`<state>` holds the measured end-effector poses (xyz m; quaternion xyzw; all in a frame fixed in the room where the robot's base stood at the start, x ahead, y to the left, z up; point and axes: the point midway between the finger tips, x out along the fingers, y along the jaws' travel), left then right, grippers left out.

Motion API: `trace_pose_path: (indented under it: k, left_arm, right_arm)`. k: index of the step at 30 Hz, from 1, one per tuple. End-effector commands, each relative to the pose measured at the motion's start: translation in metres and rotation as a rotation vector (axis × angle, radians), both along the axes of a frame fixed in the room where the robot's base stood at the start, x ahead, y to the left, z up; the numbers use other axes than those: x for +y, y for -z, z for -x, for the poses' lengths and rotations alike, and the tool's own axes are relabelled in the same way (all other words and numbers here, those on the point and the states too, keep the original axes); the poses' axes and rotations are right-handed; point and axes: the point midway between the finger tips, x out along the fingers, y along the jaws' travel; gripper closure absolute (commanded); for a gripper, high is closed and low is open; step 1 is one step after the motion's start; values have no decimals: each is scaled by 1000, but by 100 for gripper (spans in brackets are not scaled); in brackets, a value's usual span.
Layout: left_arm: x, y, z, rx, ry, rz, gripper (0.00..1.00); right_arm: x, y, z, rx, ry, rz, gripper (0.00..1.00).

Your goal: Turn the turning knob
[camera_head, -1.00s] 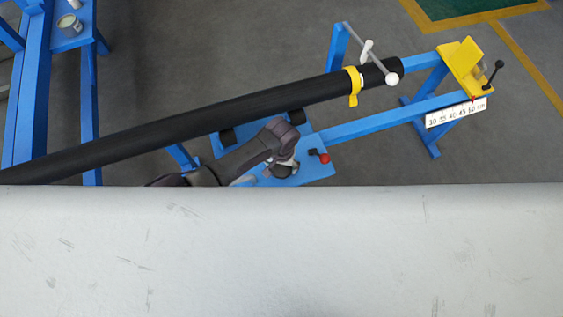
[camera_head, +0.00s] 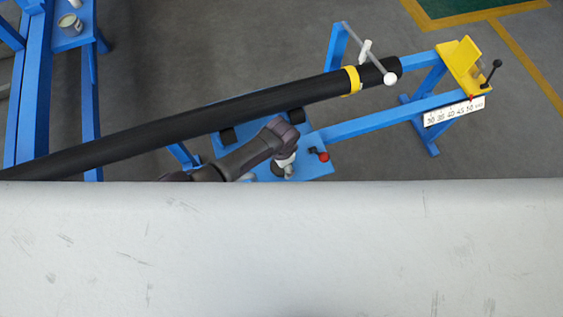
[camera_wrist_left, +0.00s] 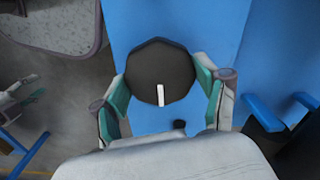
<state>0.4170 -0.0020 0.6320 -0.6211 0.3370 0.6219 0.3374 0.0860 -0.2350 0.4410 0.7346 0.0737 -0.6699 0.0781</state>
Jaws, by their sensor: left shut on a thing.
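The turning knob (camera_wrist_left: 155,62) is a dark, many-sided disc with a short white mark near its lower edge in the left wrist view. It stands on a blue plate (camera_wrist_left: 185,22). My left gripper (camera_wrist_left: 162,88) is shut on the knob, with one teal-padded finger at each side. In the head view my left gripper (camera_head: 285,168) is small, at the blue plate (camera_head: 315,168) below the long black tube. The knob is mostly hidden there by my wrist.
The black tube (camera_head: 190,124) with a yellow ring (camera_head: 353,80) runs above my arm. A red knob (camera_head: 323,157) sits right of my gripper. A blue rail leads to a yellow bracket (camera_head: 463,67) and a white scale (camera_head: 454,110). A pale surface fills the foreground.

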Motion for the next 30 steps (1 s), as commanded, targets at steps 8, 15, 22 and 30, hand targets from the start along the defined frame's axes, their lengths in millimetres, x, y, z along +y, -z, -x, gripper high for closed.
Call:
trace_pose_path:
  k: [8, 15, 22, 30]
  left_arm:
    - [-1, -1, -1, -2, 38, 3, 62]
    - [-1, -1, -1, -2, 39, 3, 62]
    - [-1, -1, -1, -2, 38, 3, 5]
    - [-1, 0, 0, -1, 38, 2, 2]
  right_arm:
    - [0, 0, 0, 0, 0, 0, 60]
    - [0, 0, 0, 0, 0, 0, 60]
    - [0, 0, 0, 0, 0, 0, 60]
    - [0, 0, 0, 0, 0, 0, 60]
